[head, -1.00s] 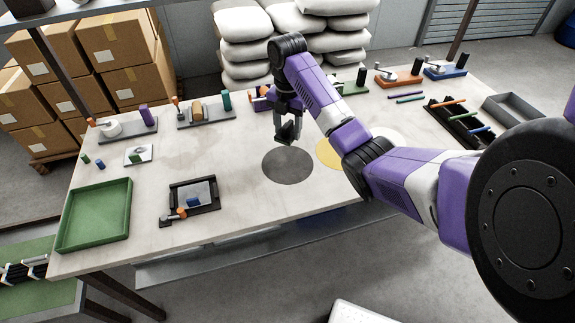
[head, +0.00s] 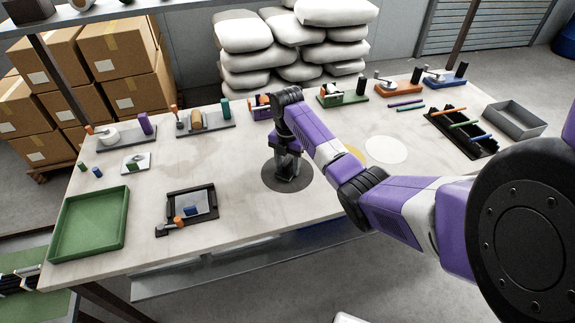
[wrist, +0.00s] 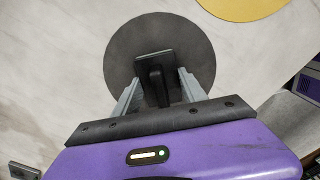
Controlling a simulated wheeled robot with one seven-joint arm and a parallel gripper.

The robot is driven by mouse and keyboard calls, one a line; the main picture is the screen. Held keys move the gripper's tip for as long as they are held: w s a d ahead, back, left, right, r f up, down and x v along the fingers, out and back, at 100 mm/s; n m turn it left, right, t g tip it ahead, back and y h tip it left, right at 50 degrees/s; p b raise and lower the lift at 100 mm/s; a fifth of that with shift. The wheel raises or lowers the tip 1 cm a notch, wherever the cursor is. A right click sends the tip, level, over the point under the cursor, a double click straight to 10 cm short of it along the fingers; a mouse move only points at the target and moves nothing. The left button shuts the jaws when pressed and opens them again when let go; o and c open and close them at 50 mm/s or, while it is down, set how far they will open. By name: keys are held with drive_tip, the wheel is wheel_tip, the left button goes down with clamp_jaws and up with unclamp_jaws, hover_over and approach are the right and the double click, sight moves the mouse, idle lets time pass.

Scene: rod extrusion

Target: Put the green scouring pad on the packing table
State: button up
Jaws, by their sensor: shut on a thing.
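My gripper (head: 288,176) is low over the dark grey disc (head: 270,184) on the light table (head: 235,215). In the wrist view my gripper (wrist: 160,82) is shut on the black handle of a dark, flat, rectangular block (wrist: 154,61). The block is over the dark disc (wrist: 122,62); I cannot tell whether it touches it. The block looks dark grey, and I cannot tell whether it is the green scouring pad. No other thing in view is clearly that pad.
A white disc (head: 386,149) and a partly hidden yellow disc (head: 355,153) lie to the right. Several tool stands line the back edge. A grey bin (head: 515,120) is at far right.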

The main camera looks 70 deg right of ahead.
sight(287, 161)
drive_tip(key=shift+f, duration=0.15)
drive_tip(key=o, duration=1.4)
drive_tip(key=shift+o, duration=0.2)
wheel_tip(287, 161, up, 12)
drive_tip(key=p, duration=0.1)
drive_tip(key=shift+r+p, duration=0.2)
drive_tip(key=shift+p, duration=0.1)
